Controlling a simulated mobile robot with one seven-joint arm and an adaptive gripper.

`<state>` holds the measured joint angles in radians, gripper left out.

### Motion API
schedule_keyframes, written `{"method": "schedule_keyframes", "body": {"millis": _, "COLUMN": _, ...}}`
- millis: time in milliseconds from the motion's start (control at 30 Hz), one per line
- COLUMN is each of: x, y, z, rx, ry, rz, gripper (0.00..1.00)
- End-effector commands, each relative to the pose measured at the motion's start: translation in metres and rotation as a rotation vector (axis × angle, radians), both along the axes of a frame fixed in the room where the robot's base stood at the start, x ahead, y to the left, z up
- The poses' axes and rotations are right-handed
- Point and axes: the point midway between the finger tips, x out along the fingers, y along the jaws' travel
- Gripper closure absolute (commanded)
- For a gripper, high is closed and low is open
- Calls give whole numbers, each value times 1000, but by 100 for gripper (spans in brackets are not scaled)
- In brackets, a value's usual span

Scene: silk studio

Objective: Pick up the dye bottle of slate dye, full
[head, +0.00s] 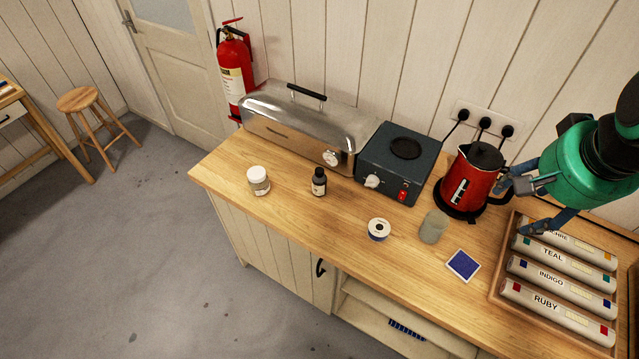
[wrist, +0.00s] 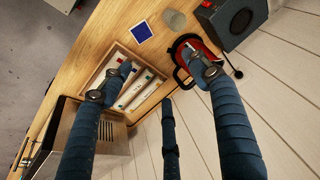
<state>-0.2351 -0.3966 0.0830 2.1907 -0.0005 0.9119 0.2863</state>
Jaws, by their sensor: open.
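A small dark dye bottle (head: 319,182) with a black cap and a pale label stands upright on the wooden counter (head: 290,215), in front of the steel steamer. Its label is too small to read, so I cannot tell its dye or fill. My gripper (head: 514,206) is at the right of the head view, above the tray of rolls and beside the red kettle, well to the right of the bottle. Its blue fingers are spread and empty; they also show in the wrist view (wrist: 165,85). The bottle is not visible in the wrist view.
A white-lidded jar (head: 258,181), a tape-like roll (head: 379,229), a grey-green glass (head: 433,226) and a blue square swatch (head: 463,265) stand or lie around. Behind are the steel steamer (head: 300,125), hot plate (head: 395,160) and kettle (head: 470,180). The rolls' tray (head: 497,287) is at right.

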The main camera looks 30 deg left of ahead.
Motion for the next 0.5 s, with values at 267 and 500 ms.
{"method": "schedule_keyframes", "body": {"millis": 267, "x": 55, "y": 71, "z": -11, "rx": 19, "ry": 75, "rz": -11, "gripper": 39}}
{"method": "schedule_keyframes", "body": {"millis": 500, "x": 93, "y": 139, "z": -32, "rx": 25, "ry": 134, "rz": -28, "gripper": 39}}
